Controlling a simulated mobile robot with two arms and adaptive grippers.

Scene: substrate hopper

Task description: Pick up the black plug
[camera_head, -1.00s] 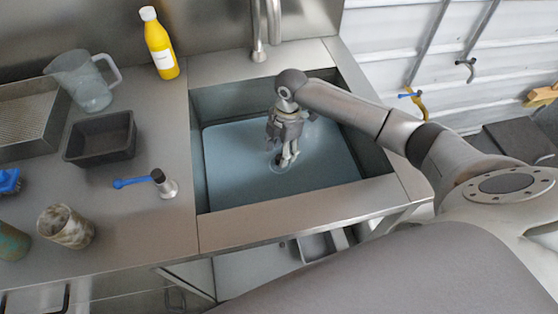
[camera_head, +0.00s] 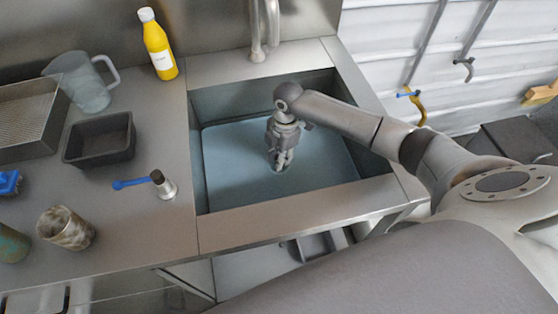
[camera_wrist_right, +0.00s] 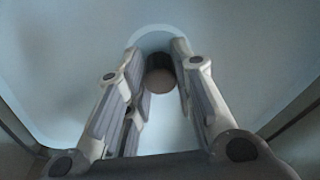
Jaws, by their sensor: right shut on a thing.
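My right gripper (camera_head: 280,164) reaches down into the sink (camera_head: 250,218), its fingertips low at the drain area in the floor of the basin. In the right wrist view its two fingers (camera_wrist_right: 162,66) stand on either side of a dark round piece, the black plug (camera_wrist_right: 160,76). The fingers are shut on the plug. The head view does not show the plug clearly, as the fingers cover it. The basin floor looks pale blue around it. My left gripper is not in view.
A faucet (camera_head: 262,30) stands behind the sink. On the counter at left are a yellow bottle (camera_head: 159,45), a clear jug (camera_head: 82,80), a dark grey tub (camera_head: 100,140), a blue-handled tool (camera_head: 132,183) and a mottled cup (camera_head: 65,228). The sink walls surround my gripper.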

